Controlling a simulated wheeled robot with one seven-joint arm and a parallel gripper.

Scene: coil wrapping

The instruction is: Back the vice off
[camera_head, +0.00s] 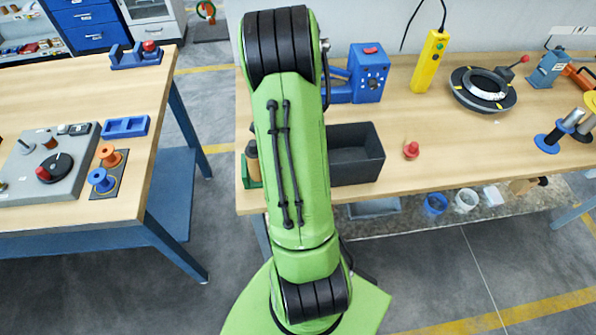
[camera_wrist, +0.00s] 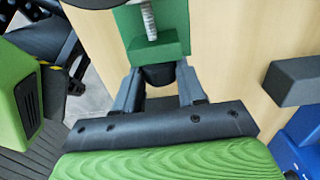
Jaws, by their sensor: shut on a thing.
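The green vice (camera_wrist: 158,48) is at the top middle of the wrist view, with a grey threaded screw (camera_wrist: 149,18) running up from its near block. A dark knob (camera_wrist: 159,75) sits on the near side of that block. My gripper (camera_wrist: 158,82) has one finger on each side of the knob and is shut on it. In the head view a green part of the vice (camera_head: 247,172) shows at the front left of the right-hand bench, with a brown cylinder (camera_head: 252,154) at it. My arm hides my gripper and the rest there.
A dark open bin (camera_head: 362,157) stands just right of my arm on the bench (camera_head: 460,160). A blue machine (camera_head: 365,72), a yellow pendant (camera_head: 430,62) and a black ring (camera_head: 483,90) stand farther back. Bench is clear between.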

